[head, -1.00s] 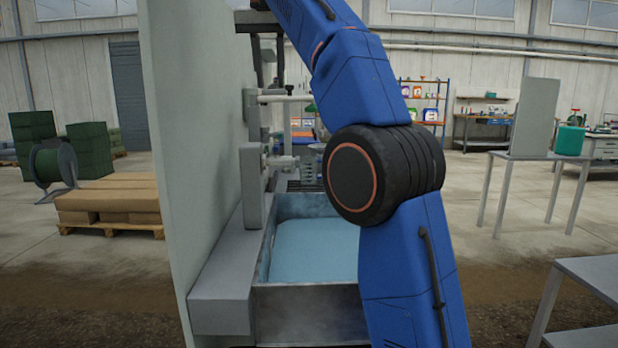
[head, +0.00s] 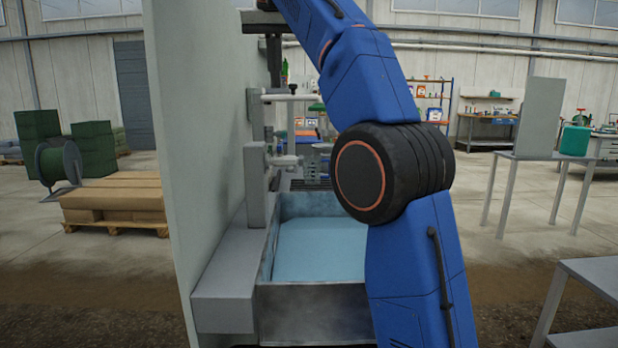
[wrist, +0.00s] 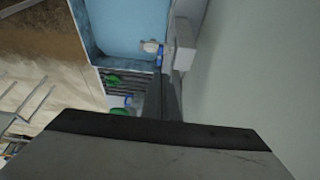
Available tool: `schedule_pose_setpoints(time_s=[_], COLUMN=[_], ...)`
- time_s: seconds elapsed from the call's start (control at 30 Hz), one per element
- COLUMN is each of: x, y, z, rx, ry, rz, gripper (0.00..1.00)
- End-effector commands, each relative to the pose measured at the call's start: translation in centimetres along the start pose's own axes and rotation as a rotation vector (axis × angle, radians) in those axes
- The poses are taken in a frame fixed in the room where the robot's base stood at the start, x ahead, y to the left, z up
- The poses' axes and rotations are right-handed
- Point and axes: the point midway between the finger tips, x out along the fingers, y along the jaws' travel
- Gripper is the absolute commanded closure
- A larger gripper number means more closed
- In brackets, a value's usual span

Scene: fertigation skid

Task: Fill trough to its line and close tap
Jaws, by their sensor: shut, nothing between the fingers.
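The trough (head: 312,302) is a grey metal box below the pale wall panel, with light blue water (head: 318,250) in it. My arm hides its right side. I cannot make out a fill line. Grey pipe fittings (head: 285,160) stick out from the panel above the trough's far end; an upper one has a white bar (head: 290,97). I cannot tell which part is the tap handle. In the wrist view the water (wrist: 120,25) is at the top, with a pale fitting (wrist: 152,47) beside it. My gripper (wrist: 160,130) is a grey, dark-edged shape there, shut and empty, apart from the fittings.
The tall panel (head: 200,150) stands close on the left. A grey ledge (head: 222,290) runs along its foot. Small tables (head: 590,275) stand at the right. A pallet of sacks (head: 112,200) is at the back left. Floor between them is clear.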

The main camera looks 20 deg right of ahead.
Motion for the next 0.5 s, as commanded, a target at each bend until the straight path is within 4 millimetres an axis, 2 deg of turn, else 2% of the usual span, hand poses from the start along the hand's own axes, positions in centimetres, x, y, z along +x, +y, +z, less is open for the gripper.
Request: schedule_pose_setpoints(time_s=[0.27, 0.5], x=[3.6, 6.8], y=[4.4, 8.5], z=[-1.4, -1.5], rx=[-0.067, -0.080], ry=[-0.033, -0.023], rz=[-0.141, -0.321], gripper=[1.00, 1.00])
